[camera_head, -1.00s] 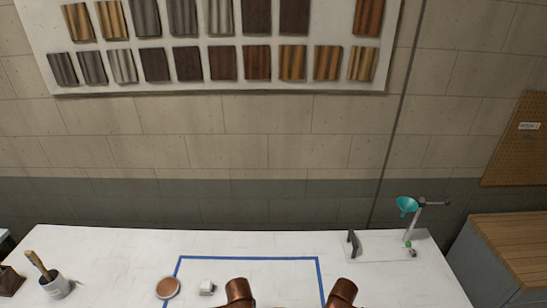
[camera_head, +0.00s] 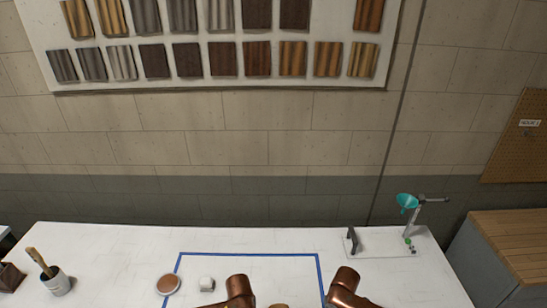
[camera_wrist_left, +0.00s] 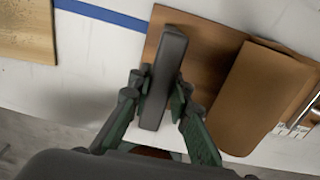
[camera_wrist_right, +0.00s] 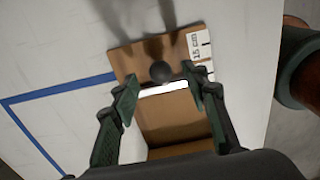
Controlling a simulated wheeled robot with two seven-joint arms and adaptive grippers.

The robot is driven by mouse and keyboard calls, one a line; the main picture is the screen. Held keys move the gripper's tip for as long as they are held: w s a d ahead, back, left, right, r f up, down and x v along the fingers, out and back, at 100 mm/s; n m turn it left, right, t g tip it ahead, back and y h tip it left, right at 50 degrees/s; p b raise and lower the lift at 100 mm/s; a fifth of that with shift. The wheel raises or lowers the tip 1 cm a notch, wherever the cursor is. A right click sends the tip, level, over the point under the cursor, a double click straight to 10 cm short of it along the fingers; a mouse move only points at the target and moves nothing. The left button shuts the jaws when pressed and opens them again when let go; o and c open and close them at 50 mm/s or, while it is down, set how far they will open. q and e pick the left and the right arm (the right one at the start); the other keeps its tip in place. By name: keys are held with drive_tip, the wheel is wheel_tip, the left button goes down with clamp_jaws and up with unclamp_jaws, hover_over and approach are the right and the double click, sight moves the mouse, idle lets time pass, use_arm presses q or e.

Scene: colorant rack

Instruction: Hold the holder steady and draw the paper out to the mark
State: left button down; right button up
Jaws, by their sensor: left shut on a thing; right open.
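In the left wrist view, my left gripper (camera_wrist_left: 155,95) is shut on a dark grey upright bar (camera_wrist_left: 168,60), which appears to be part of the holder. Its brown base (camera_wrist_left: 205,38) lies below, with a rounded brown form (camera_wrist_left: 255,98), probably the paper roll, to the right. In the right wrist view, my right gripper (camera_wrist_right: 160,90) is open, its fingers on either side of a brown surface (camera_wrist_right: 175,115), which may be the paper. Beyond it is a brown board (camera_wrist_right: 130,62) with a dark round knob (camera_wrist_right: 160,72) and a white "15 cm" mark (camera_wrist_right: 196,46). The head view shows neither gripper.
A round brown-topped dish (camera_head: 168,284), a small white block (camera_head: 206,284) and a brush pot (camera_head: 57,282) stand left. A stand with a teal funnel (camera_head: 407,201) is at the back right.

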use_arm(q)
drive_tip(key=shift+d, duration=0.1)
use_arm(e)
wheel_tip(320, 180, up, 8)
drive_tip(key=shift+f, duration=0.15)
use_arm(q)
drive_tip(key=c, duration=1.7)
unclamp_jaws()
